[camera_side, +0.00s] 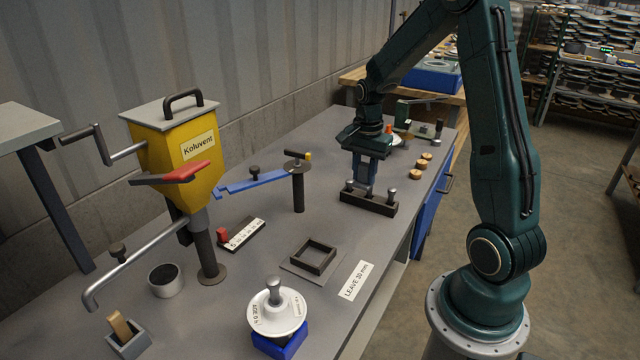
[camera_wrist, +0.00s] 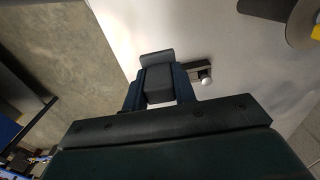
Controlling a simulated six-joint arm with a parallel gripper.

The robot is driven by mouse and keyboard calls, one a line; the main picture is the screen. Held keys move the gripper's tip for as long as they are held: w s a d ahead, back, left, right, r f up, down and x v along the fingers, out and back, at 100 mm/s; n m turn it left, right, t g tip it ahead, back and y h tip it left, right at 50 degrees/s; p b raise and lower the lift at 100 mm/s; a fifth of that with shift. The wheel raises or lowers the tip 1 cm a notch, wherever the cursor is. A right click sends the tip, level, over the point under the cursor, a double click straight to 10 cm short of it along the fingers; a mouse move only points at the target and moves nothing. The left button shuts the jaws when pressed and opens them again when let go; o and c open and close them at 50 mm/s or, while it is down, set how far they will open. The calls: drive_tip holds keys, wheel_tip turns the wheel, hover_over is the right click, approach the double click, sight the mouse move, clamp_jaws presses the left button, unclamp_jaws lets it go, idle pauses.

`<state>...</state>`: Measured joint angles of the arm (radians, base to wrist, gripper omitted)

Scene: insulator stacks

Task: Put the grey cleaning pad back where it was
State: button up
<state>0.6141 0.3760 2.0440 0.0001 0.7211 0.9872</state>
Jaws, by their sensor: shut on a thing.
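My gripper (camera_side: 366,190) is at the dark rack (camera_side: 382,207) on the far right part of the bench, pointing down between the rack's metal-topped pins. In the wrist view its fingers (camera_wrist: 159,88) are shut on a dark grey block, which I take to be the grey cleaning pad (camera_wrist: 156,62). The pad covers part of the rack, whose end (camera_wrist: 194,67) shows beside it. In the side view the pad is hidden or too dark to tell apart, so I cannot tell whether it touches the rack.
A square dark frame (camera_side: 329,258) lies empty on the bench beside a "LEAVE 30 mm" label (camera_side: 356,281). A white disc (camera_side: 277,318) sits on a blue block (camera_side: 280,342). A blue swing arm (camera_side: 250,184) and the yellow Koluvent hopper (camera_side: 172,165) stand left. Wooden discs (camera_side: 421,162) lie right.

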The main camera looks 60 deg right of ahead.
drive_tip(key=s+a+r, duration=0.2)
drive_tip(key=s+r, duration=0.4)
drive_tip(key=r, duration=0.1)
drive_tip(key=f, duration=1.6)
drive_tip(key=shift+a, duration=0.2)
drive_tip(key=shift+f, duration=0.15)
drive_tip(key=shift+f, duration=1.8)
drive_tip(key=shift+f, duration=0.15)
drive_tip(key=o, duration=0.9)
drive_tip(key=shift+o, duration=0.2)
wheel_tip(320, 180, up, 12)
drive_tip(key=shift+r, duration=0.2)
